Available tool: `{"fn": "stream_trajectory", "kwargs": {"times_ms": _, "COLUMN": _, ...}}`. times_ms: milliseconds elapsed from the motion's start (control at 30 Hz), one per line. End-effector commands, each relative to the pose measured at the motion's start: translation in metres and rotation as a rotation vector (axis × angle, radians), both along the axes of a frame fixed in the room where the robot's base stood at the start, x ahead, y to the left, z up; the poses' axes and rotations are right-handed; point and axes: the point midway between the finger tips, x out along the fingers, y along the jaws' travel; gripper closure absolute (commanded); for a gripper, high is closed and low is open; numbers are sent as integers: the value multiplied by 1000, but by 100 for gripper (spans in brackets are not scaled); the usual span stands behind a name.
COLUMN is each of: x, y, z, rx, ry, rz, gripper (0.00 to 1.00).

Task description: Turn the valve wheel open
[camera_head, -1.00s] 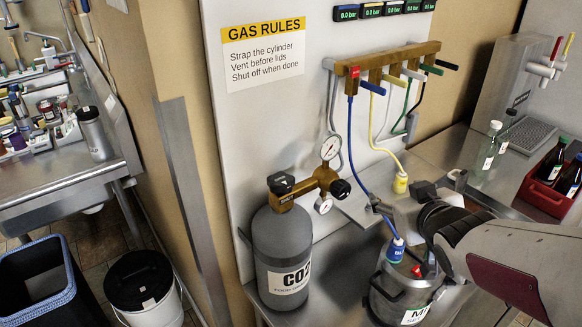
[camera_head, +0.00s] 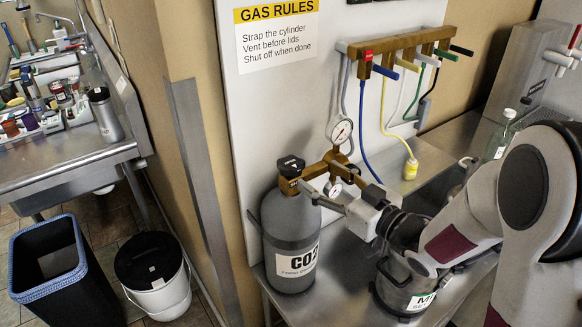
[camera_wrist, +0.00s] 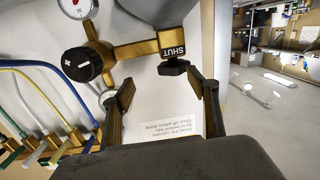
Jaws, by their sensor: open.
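The grey CO2 cylinder (camera_head: 290,235) stands against the white panel. Its valve wheel, a small black knob (camera_head: 291,165), sits on top of the brass valve body (camera_head: 290,184). In the wrist view the wheel (camera_wrist: 173,67) is beside a brass block with a black SHUT label (camera_wrist: 172,43). My gripper (camera_head: 320,192) is beside the valve at its right, with its fingers pointing left. In the wrist view my gripper (camera_wrist: 162,88) is open and empty. The wheel lies just ahead of the fingertips, nearer the right finger; I see no grip on it.
A pressure gauge (camera_head: 341,129) and a second black knob (camera_wrist: 82,64) sit close to the valve. A brass manifold (camera_head: 400,44) with hoses hangs on the panel. A metal keg (camera_head: 400,293) stands below my arm. A bottle (camera_head: 497,142) is at the right.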

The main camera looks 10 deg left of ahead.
Motion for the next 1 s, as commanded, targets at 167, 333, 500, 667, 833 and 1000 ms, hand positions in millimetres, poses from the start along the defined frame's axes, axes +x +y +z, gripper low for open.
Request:
{"fn": "stream_trajectory", "kwargs": {"times_ms": 167, "x": -9, "y": 13, "z": -5, "rx": 63, "ry": -3, "rz": 68, "gripper": 41}}
{"fn": "stream_trajectory", "kwargs": {"times_ms": 333, "x": -12, "y": 17, "z": -5, "rx": 85, "ry": -5, "rz": 90, "gripper": 41}}
{"fn": "stream_trajectory", "kwargs": {"times_ms": 500, "x": -12, "y": 17, "z": -5, "rx": 85, "ry": -5, "rz": 90, "gripper": 41}}
{"fn": "stream_trajectory", "kwargs": {"times_ms": 667, "x": -12, "y": 17, "z": -5, "rx": 85, "ry": -5, "rz": 90, "gripper": 41}}
{"fn": "stream_trajectory", "kwargs": {"times_ms": 833, "x": -9, "y": 21, "z": -5, "rx": 83, "ry": -5, "rz": 90, "gripper": 41}}
{"fn": "stream_trajectory", "kwargs": {"times_ms": 1000, "x": -2, "y": 31, "z": -5, "rx": 84, "ry": -5, "rz": 91, "gripper": 41}}
